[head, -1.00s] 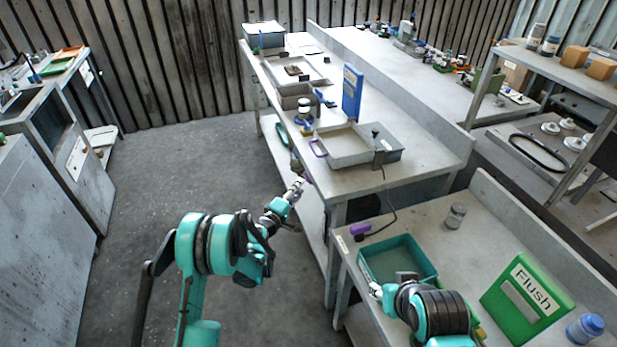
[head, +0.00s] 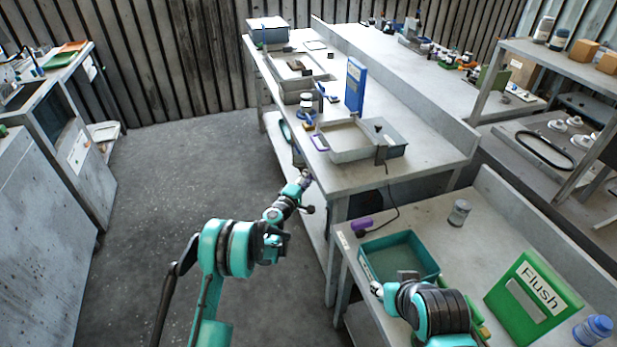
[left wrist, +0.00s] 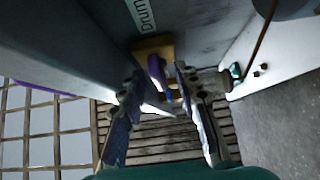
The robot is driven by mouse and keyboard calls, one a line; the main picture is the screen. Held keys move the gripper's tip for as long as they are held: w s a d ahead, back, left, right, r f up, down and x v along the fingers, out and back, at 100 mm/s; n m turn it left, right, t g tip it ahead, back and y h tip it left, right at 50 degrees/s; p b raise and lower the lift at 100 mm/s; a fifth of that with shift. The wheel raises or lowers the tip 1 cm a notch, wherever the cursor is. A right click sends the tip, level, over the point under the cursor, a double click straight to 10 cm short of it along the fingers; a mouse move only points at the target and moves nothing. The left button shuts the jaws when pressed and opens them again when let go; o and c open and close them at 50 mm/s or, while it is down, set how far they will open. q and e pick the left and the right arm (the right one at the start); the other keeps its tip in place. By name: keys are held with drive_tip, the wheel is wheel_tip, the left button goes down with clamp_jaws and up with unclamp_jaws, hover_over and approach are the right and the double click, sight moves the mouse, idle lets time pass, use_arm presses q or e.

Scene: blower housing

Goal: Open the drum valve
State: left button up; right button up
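The drum valve shows in the left wrist view as a yellow body with a purple handle (left wrist: 157,72), under a label (left wrist: 143,14) reading "Drum". My left gripper (left wrist: 160,72) is open, with one finger on each side of the purple handle. I cannot tell whether either finger touches it. In the head view my left gripper (head: 305,178) is at the near end of the long bench, below its top. The valve cannot be made out there. My right gripper (head: 376,289) is over the near edge of the teal tray (head: 372,244), its fingers too small to read.
A grey tray (head: 338,157) with a purple handle stands on the long bench (head: 432,163), a blue sign (head: 355,86) behind it. A green "Flush" sign (head: 533,298), a blue-capped bottle (head: 592,329) and a jar (head: 459,212) stand on the near table. The floor at left is clear.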

use_arm(q)
clamp_jaws()
drive_tip(key=shift+r, duration=0.1)
drive_tip(key=n+g+p, duration=0.1)
drive_tip(key=n+g, duration=0.1)
drive_tip(key=g, duration=0.2)
drive_tip(key=n+g+p, duration=0.2)
drive_tip(key=n+g, duration=0.1)
drive_tip(key=r+n+g+p, duration=0.1)
drive_tip(key=n+g+p, duration=0.1)
drive_tip(key=n+g, duration=0.1)
drive_tip(key=shift+w+a+g, duration=0.1)
drive_tip(key=shift+w+g, duration=0.3)
drive_tip(key=shift+g, duration=0.4)
idle(0.7)
